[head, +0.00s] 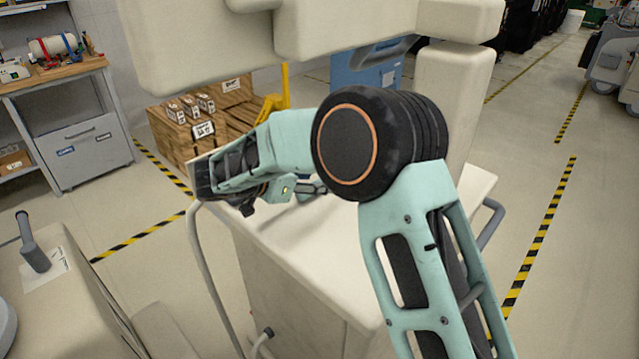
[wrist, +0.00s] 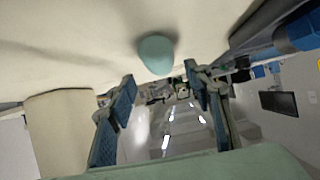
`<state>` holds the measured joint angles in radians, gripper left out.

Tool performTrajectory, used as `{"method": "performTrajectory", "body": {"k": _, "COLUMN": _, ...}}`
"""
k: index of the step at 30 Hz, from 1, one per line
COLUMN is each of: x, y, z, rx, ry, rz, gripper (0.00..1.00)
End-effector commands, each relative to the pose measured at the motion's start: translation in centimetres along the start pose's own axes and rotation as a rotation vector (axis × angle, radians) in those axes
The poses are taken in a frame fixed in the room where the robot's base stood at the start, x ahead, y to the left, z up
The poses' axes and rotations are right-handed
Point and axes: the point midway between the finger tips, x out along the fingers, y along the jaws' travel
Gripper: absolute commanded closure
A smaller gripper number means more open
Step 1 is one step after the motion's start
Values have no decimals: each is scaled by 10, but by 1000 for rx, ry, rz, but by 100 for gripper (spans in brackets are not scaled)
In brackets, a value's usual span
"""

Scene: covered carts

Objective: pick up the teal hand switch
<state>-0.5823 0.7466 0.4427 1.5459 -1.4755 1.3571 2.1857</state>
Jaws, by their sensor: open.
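The teal hand switch (wrist: 156,54) shows in the wrist view as a small rounded shape on a pale surface, just beyond my fingertips and roughly between them. My gripper (wrist: 160,78) is open and empty, with one blue-grey finger on each side. In the head view my gripper (head: 316,188) is low over the pale top of the cart (head: 335,250), pointing right. I cannot tell the switch apart from my own teal parts there. Whether a fingertip touches the cart top is unclear.
Large padded beige blocks (head: 345,30) hang over the back of the cart. A grey handle (head: 489,222) sticks out at its right side. Another cart (head: 75,300) stands at the lower left. Wooden crates (head: 190,130) stand behind. The front of the cart top is clear.

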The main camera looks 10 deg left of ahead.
Motion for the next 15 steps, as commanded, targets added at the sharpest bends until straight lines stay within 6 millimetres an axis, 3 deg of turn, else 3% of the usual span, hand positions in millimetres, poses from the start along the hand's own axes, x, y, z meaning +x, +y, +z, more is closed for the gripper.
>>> {"method": "performTrajectory", "body": {"k": 7, "x": 36, "y": -2, "z": -5, "rx": -1, "ry": -2, "rz": 3, "gripper": 53}}
{"method": "performTrajectory", "body": {"k": 15, "x": 42, "y": -3, "z": -5, "rx": 0, "ry": 0, "rz": 1, "gripper": 53}}
